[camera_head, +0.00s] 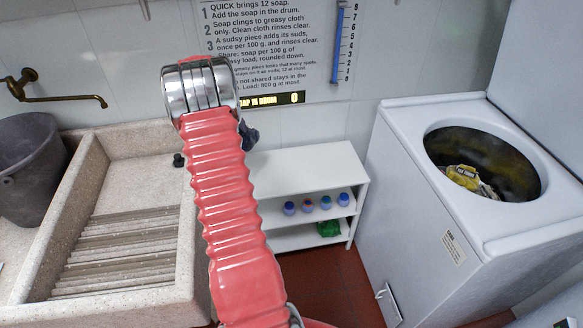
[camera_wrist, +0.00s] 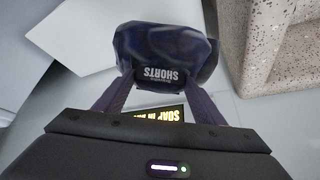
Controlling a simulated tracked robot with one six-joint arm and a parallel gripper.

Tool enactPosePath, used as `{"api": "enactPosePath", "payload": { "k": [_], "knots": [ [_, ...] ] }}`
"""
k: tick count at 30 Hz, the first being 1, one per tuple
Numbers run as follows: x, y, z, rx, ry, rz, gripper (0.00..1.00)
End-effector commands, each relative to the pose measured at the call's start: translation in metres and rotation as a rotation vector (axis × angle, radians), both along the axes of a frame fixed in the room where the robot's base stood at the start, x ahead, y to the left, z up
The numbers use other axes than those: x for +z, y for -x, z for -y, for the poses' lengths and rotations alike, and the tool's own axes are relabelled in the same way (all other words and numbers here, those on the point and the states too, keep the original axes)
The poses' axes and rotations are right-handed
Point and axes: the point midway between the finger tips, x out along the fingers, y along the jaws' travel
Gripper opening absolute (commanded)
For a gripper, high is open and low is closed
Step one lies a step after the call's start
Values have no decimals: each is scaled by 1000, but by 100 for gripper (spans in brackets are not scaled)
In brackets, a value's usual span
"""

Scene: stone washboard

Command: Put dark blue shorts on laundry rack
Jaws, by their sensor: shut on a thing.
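The dark blue shorts (camera_wrist: 165,48) hang bunched between the fingers of my gripper (camera_wrist: 160,92) in the wrist view. A label reading SHORTS faces the camera upside down. My gripper is shut on them. In the head view a small part of the shorts (camera_head: 249,134) shows beside my red arm, in front of the wall and above the white shelf; the arm hides the gripper. No laundry rack can be made out for sure in either view.
A stone washboard sink (camera_head: 180,295) with a grey bucket (camera_head: 30,165) and brass tap (camera_head: 60,98) is left. The white shelf (camera_head: 305,165) holds several small bottles. The open white washer (camera_head: 400,190) at right holds a yellowish cloth (camera_head: 470,180). Wall signs are behind.

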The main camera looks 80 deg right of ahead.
Motion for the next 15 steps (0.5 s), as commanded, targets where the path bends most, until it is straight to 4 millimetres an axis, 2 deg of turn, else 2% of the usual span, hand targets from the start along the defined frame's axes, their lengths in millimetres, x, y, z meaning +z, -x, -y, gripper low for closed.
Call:
{"api": "enactPosePath", "payload": {
  "k": [1, 3, 7, 10, 15],
  "knots": [
    [-17, 9, 2, 18, 1, -3, 21],
    [-38, 19, 5, 49, 10, -2, 21],
    [-74, 35, 4, 107, 25, 0, 21],
    [-91, 41, 2, 140, 34, 2, 21],
    [-101, 43, 1, 163, 42, 4, 21]
  ]
}}
